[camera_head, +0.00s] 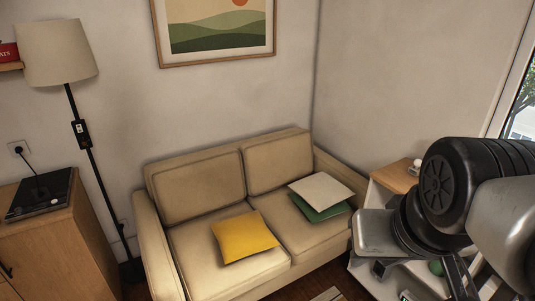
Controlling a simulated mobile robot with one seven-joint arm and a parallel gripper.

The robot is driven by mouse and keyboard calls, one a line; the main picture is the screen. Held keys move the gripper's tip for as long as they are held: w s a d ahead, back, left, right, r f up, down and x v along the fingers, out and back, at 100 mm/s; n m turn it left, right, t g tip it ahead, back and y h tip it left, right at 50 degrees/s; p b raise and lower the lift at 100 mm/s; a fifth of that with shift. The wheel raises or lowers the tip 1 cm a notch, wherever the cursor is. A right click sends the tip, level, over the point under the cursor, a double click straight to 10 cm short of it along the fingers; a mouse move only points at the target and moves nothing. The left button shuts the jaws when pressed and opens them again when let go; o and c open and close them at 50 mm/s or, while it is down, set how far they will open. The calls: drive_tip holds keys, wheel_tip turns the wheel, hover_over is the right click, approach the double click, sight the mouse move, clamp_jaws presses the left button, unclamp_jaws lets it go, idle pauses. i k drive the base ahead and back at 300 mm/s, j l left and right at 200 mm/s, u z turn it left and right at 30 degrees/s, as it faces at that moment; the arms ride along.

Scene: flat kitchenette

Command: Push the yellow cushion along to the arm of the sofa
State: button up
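The yellow cushion (244,237) lies flat on the left seat of the beige sofa (204,184), near the gap between the two seats. Bare seat lies between it and the sofa's left arm (155,245). The sofa's right arm (340,171) is farther off, beyond the right seat. My gripper (430,278) seems to be at the lower right, below my arm's links, well away from the cushion. Its fingers are partly hidden and cut off by the frame, so I cannot tell their opening.
A cream cushion (321,189) lies over a green cushion (318,211) on the right seat. A floor lamp (87,150) and a wooden cabinet (50,245) stand left of the sofa. A shelf unit (394,177) stands at the right, partly behind my arm.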

sight(239, 236)
drive_tip(key=u, duration=0.65)
drive_tip(key=i+l+u, duration=0.15)
drive_tip(key=i+l, duration=0.45)
drive_tip(key=i+l+u, duration=0.2)
drive_tip(key=i+l, duration=0.45)
drive_tip(key=i+l+u, duration=0.15)
drive_tip(key=i+l, duration=0.4)
drive_tip(key=l, duration=0.25)
